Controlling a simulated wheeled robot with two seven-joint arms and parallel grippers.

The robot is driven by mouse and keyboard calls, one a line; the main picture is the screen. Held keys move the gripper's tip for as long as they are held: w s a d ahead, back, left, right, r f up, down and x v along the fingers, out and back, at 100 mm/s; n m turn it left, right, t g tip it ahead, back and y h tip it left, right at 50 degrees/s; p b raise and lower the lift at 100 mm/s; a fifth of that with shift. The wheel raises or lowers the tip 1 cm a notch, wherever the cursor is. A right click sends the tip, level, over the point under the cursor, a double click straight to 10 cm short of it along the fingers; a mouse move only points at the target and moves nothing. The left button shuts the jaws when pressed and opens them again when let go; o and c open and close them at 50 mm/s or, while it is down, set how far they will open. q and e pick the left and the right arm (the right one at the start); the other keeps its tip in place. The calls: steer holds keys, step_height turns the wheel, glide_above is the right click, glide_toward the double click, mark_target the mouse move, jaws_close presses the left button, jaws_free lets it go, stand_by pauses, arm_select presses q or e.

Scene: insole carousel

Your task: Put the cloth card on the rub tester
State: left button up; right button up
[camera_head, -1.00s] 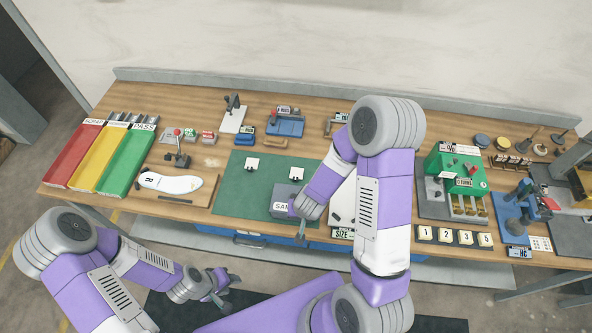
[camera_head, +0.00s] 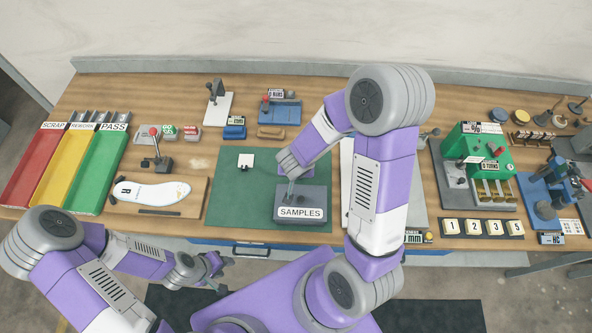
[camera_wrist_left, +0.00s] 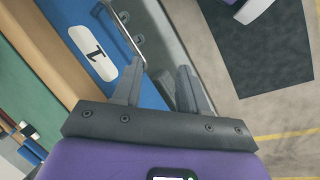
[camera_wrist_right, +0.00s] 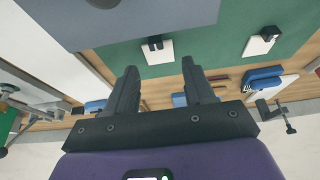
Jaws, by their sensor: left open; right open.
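Two small white cards, each with a dark piece on it, lie on the green mat in the right wrist view, one left (camera_wrist_right: 155,48) and one right (camera_wrist_right: 262,42). Only one card (camera_head: 246,160) shows clearly in the head view; I cannot tell which is the cloth card. The blue device labelled RUBS (camera_head: 283,113), seemingly the rub tester, stands behind the mat. My right gripper (camera_head: 291,185) is open and empty above the back of the SAMPLES box (camera_head: 300,213); it also shows in the right wrist view (camera_wrist_right: 168,85). My left gripper (camera_wrist_left: 155,80) is open and empty before the bench front.
The green mat (camera_head: 226,205) has free room left of the box. A blue block (camera_head: 234,132) and a tan block (camera_head: 271,132) lie behind it. An insole (camera_head: 150,191) and coloured trays (camera_head: 98,168) are at left; a green machine (camera_head: 480,150) stands at right.

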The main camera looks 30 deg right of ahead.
steer(key=shift+w+f, duration=0.2)
steer(key=shift+f, duration=0.4)
steer(key=shift+d+f+b, duration=0.3)
steer(key=shift+f+b, duration=0.4)
steer(key=b+x, duration=0.2)
steer(key=x, duration=0.3)
steer(key=shift+d, duration=0.15)
steer(key=shift+r, duration=0.1)
jaws_close()
